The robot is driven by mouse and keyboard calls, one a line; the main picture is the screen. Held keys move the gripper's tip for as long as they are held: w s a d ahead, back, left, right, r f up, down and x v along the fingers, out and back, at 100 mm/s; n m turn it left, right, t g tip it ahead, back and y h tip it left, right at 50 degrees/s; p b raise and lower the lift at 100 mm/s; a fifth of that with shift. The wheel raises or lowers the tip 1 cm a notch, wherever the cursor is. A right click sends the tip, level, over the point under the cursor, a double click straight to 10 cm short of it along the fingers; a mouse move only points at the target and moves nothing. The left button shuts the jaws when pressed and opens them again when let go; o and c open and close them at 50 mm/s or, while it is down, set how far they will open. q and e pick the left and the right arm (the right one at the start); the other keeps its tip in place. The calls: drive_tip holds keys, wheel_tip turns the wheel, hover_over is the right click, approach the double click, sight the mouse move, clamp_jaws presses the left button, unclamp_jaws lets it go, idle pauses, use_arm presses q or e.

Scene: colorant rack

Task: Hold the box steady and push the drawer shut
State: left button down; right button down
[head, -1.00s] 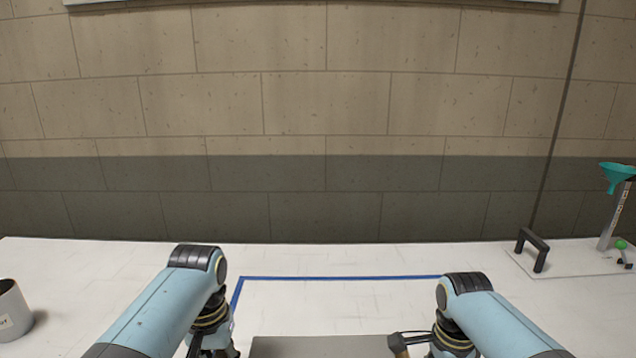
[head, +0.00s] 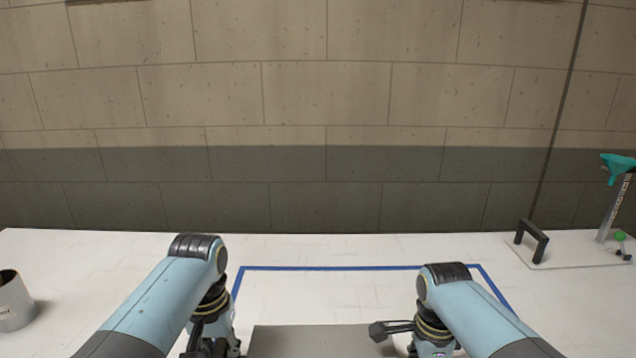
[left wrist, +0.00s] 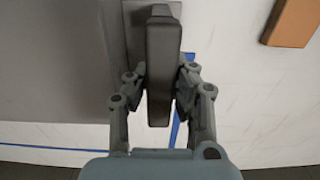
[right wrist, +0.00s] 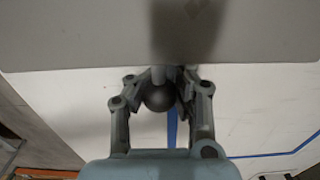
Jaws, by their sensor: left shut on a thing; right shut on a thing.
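The grey box (head: 322,341) shows at the bottom centre of the head view, cut off by the lower edge. My left gripper (left wrist: 161,76) is at its left side, shut on a dark bar handle (left wrist: 160,95) joined to the grey surface. My right gripper (right wrist: 162,84) is at the right side, shut around a dark round knob (right wrist: 160,97) on a short stem. A broad grey panel (right wrist: 70,35) lies beyond the knob in the right wrist view. The drawer's opening is hidden, so I cannot tell how far out it is.
Blue tape (head: 330,268) outlines an area on the white table (head: 120,262). A grey cup (head: 12,302) stands far left. An orange-brown block (left wrist: 292,22) lies beyond the left gripper.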

use_arm(q)
drive_tip(key=shift+d, duration=0.15)
use_arm(e)
drive_tip(key=shift+a, duration=0.15)
drive_tip(key=c, duration=1.2)
unclamp_jaws()
drive_tip(key=shift+o, duration=0.2)
wheel_tip(320, 180, up, 12)
use_arm(q)
drive_tip(key=c, duration=1.1)
unclamp_jaws()
drive_tip(key=shift+r, duration=0.15)
